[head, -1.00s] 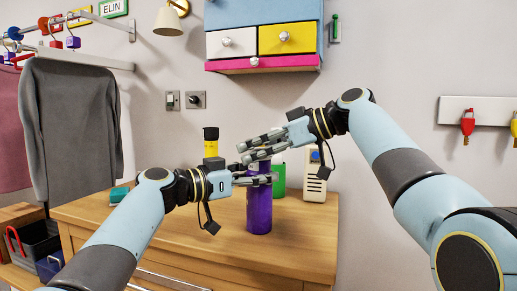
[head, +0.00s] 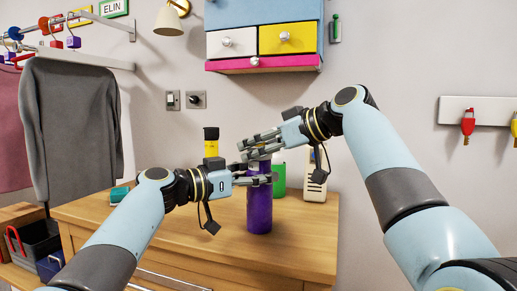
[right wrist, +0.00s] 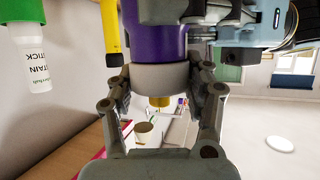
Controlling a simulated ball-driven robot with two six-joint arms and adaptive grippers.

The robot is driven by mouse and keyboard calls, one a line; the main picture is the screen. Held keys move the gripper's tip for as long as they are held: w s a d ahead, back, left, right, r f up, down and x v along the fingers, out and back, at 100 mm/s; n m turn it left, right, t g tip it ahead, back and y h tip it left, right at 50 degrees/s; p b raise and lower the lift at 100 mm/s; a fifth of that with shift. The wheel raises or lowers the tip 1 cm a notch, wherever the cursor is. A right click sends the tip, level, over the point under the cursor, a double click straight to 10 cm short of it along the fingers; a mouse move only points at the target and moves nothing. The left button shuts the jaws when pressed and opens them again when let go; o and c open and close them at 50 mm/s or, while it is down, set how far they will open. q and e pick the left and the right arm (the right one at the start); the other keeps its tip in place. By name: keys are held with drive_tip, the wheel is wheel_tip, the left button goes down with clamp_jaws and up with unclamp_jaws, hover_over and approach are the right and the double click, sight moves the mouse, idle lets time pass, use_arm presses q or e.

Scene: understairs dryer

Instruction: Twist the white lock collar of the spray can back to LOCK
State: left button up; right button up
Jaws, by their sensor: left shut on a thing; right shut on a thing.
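The purple spray can (head: 259,211) stands upright on the wooden top; it also shows, upside down, in the right wrist view (right wrist: 156,42). My left gripper (head: 262,180), the lower one, is shut around the can's body from the left. My right gripper (head: 256,148) is just above it, reaching in from the right at the can's top. In the right wrist view my right gripper (right wrist: 160,98) has its fingers on both sides of the white lock collar (right wrist: 160,77) and is shut on it. The fingers mostly hide the collar in the head view. I see no lock marking.
Behind the can stand a green bottle (head: 280,178) and a white slotted device (head: 315,178). A black-and-yellow bottle (head: 211,142) is at the back left, and a teal sponge (head: 119,194) lies further left. The dresser top (head: 190,232) is clear in front.

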drive_tip(key=shift+d, duration=0.1)
drive_tip(key=o, duration=1.2)
drive_tip(key=v, duration=1.2)
drive_tip(key=shift+s, duration=0.15)
use_arm(q)
drive_tip(key=o, duration=1.5)
